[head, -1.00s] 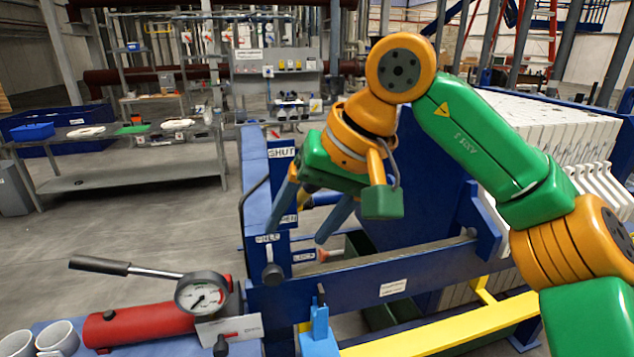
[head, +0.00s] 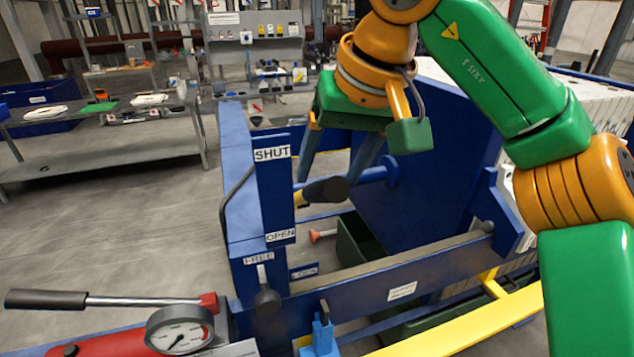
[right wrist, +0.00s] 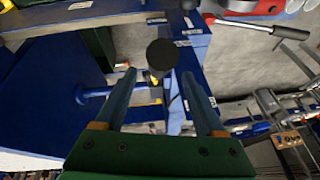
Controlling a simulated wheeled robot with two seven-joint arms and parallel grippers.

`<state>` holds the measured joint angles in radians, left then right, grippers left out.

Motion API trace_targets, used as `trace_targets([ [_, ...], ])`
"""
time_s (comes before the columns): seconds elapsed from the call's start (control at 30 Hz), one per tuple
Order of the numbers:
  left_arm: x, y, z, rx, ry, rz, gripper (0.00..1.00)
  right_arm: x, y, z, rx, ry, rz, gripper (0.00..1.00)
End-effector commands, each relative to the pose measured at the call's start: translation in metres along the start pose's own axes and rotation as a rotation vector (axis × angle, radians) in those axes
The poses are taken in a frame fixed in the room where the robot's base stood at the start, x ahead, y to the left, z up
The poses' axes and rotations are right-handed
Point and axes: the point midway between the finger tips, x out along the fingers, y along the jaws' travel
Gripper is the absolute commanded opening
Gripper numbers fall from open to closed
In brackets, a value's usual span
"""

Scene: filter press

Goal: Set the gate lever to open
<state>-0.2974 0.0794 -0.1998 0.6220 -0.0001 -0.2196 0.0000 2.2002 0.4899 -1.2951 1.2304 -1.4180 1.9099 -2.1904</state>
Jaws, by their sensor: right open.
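The gate lever (head: 326,189) has a black knob on a yellow shaft. It stands out beside a blue upright plate (head: 276,205) with SHUT (head: 272,154) at its top and OPEN (head: 281,236) at its foot. The knob's height lies between the two labels. My right gripper (head: 331,178) is open and empty, its blue fingers reaching down around the knob's place. In the right wrist view the knob (right wrist: 162,54) shows between and just beyond the two fingertips (right wrist: 160,74). I cannot tell whether they touch it. My left gripper is out of view.
Below the plate is a smaller black knob (head: 267,302) by FREE and LOCK labels. A red hand pump with a gauge (head: 180,331) and black-handled bar stands at the lower left. A yellow rail (head: 460,325) runs at lower right. Open floor lies left.

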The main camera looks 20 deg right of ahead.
Motion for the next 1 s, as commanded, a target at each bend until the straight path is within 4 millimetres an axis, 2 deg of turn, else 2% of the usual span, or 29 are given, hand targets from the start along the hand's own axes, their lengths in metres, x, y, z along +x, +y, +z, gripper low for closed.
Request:
trace_targets([
  [0.1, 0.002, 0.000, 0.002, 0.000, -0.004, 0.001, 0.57, 0.026, 0.001, 0.001, -0.001, -0.005, 0.001, 0.72],
  [0.3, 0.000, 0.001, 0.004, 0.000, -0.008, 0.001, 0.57, 0.053, 0.000, 0.001, -0.001, -0.002, 0.001, 0.72],
  [0.57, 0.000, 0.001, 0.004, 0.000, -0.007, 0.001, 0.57, 0.057, 0.000, 0.001, -0.001, 0.000, -0.001, 0.72],
  [0.8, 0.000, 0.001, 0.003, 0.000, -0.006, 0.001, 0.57, 0.057, 0.000, 0.001, -0.001, -0.001, -0.001, 0.07],
  [0.83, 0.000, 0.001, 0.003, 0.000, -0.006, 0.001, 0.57, 0.057, 0.000, 0.001, -0.001, -0.001, -0.001, 0.00],
  [1.0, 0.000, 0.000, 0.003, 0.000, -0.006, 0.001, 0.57, 0.056, 0.000, 0.001, -0.001, 0.000, -0.001, 0.00],
])
